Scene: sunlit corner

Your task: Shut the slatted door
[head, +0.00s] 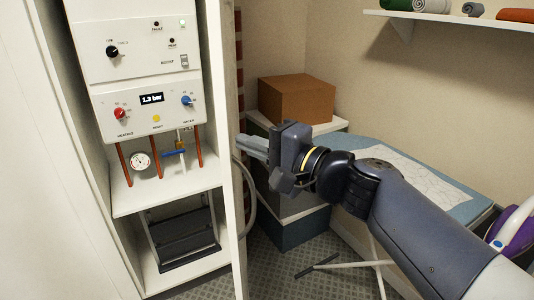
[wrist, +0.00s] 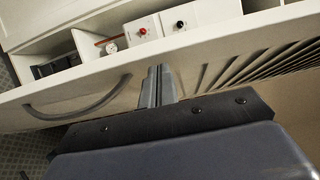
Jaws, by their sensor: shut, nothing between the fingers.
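The white slatted door (head: 229,110) stands open, seen nearly edge-on at the right side of the white cabinet (head: 124,202). In the wrist view the door (wrist: 195,55) crosses the picture, with its slats (wrist: 250,65) at right and a curved grey handle (wrist: 80,108) at left. The handle also shows in the head view (head: 251,205). My gripper (head: 243,146) is to the right of the door, pointing left at its outer face. Its fingers (wrist: 157,72) are shut and empty, against or very close to the plain panel between handle and slats; contact is unclear.
A boiler panel (head: 130,50) with knobs and a pressure gauge (head: 140,161) sits inside the cabinet, above a black rack (head: 185,238). A brown box (head: 297,98), blue-topped table (head: 470,200) and wall shelf (head: 450,16) are at right. Thin bars (head: 345,263) lie low over the floor.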

